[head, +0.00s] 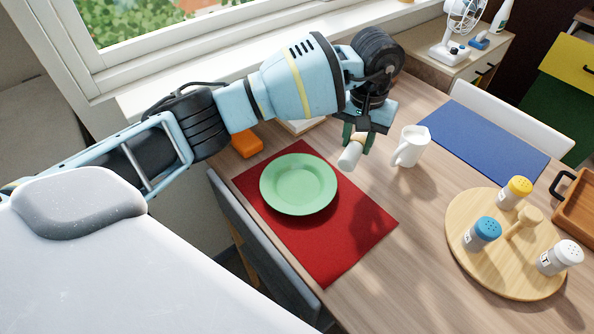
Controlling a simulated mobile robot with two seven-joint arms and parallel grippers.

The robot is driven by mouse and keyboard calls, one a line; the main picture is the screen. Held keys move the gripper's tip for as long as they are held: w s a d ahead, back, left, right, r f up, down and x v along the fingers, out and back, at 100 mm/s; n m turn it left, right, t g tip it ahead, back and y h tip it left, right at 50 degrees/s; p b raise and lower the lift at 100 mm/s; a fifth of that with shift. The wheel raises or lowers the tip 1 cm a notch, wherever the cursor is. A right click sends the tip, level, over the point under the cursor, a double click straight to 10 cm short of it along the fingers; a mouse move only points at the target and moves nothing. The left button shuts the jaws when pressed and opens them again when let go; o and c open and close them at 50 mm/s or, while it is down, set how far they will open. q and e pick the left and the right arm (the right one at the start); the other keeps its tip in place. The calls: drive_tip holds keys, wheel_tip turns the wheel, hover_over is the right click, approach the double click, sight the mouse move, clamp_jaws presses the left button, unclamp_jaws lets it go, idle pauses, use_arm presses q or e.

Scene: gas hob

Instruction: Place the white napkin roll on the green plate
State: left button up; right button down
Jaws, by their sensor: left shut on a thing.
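The white napkin roll (349,156) is held in my left gripper (358,140), which is shut on it. The roll is tilted, with its lower end toward the viewer, and hangs to the right of the green plate (298,184). The round plate is empty and lies on a red placemat (352,238) near the table's left edge. The roll and the plate look apart in the head view; the exact height of the roll is hard to tell. My right gripper is not in view.
A white mug (411,146) stands close to the right of my left gripper. A round wooden tray (482,268) with several shakers is at the right. A blue placemat (484,140) lies bare at the far side. An orange object (246,144) sits behind the plate.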

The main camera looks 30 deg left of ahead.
use_arm(q)
drive_tip(key=shift+s+a+f+p, duration=0.6)
drive_tip(key=shift+s+a, duration=0.85)
drive_tip(key=shift+s, duration=0.35)
drive_tip(key=shift+s+a+f+p, duration=0.65)
drive_tip(key=shift+s+a, duration=0.8)
drive_tip(key=shift+s, duration=0.3)
drive_tip(key=shift+s+a+f+p, duration=0.6)
drive_tip(key=shift+s+a, duration=0.85)
drive_tip(key=shift+s, duration=0.35)
drive_tip(key=shift+w+f, duration=0.1)
drive_tip(key=shift+f, duration=0.45)
drive_tip(key=shift+f+b, duration=0.3)
drive_tip(key=shift+f, duration=0.2)
drive_tip(key=shift+f, duration=0.1)
